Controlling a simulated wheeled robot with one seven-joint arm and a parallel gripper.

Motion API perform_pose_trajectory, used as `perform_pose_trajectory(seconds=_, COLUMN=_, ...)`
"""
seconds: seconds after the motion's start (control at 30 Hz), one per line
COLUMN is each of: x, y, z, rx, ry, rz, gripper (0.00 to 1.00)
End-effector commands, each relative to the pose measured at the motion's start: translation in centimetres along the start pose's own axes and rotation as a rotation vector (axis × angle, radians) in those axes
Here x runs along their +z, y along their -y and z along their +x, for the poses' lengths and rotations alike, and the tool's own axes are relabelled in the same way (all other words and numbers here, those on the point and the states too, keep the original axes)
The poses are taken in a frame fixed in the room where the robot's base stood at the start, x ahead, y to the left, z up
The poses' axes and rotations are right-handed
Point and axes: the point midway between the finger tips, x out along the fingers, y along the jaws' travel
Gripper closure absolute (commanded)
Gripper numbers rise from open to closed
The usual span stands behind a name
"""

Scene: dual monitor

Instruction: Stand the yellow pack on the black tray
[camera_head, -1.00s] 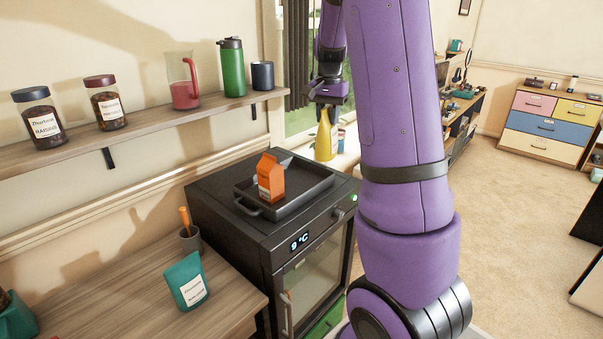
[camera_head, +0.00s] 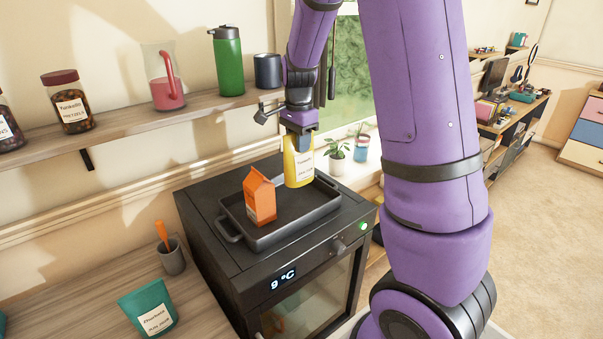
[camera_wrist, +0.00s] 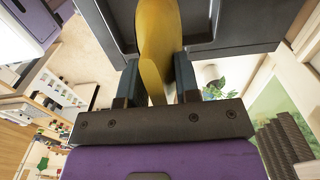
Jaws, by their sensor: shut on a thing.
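The yellow pack (camera_head: 299,168) is upright with a white label, at the back right part of the black tray (camera_head: 290,221). My gripper (camera_head: 300,138) is shut on its top edge from above. In the wrist view the yellow pack (camera_wrist: 158,45) sits between the two fingers (camera_wrist: 158,82), with the dark tray (camera_wrist: 228,22) beyond it. The pack's base is over the tray, but I cannot tell whether it touches the tray floor.
An orange carton (camera_head: 259,198) stands on the tray, left of the pack. The tray lies on a black oven-like cabinet (camera_head: 240,268). A shelf (camera_head: 200,107) with jars, a jug, a bottle and a mug runs behind. Potted plants (camera_head: 338,153) stand on the windowsill at right.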

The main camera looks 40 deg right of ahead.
Motion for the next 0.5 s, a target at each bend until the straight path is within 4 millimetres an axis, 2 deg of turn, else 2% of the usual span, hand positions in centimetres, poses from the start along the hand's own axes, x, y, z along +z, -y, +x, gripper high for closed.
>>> perform_pose_trajectory(seconds=0.1, x=-0.1, y=-0.1, z=1.9, rx=0.002, ry=0.0, rz=0.001, gripper=1.0)
perform_pose_trajectory(seconds=0.37, x=-0.1, y=0.0, z=3.8, rx=0.002, ry=0.0, rz=0.0, gripper=1.0)
perform_pose_trajectory(seconds=0.5, x=-0.1, y=0.0, z=5.6, rx=0.002, ry=0.0, rz=0.0, gripper=1.0)
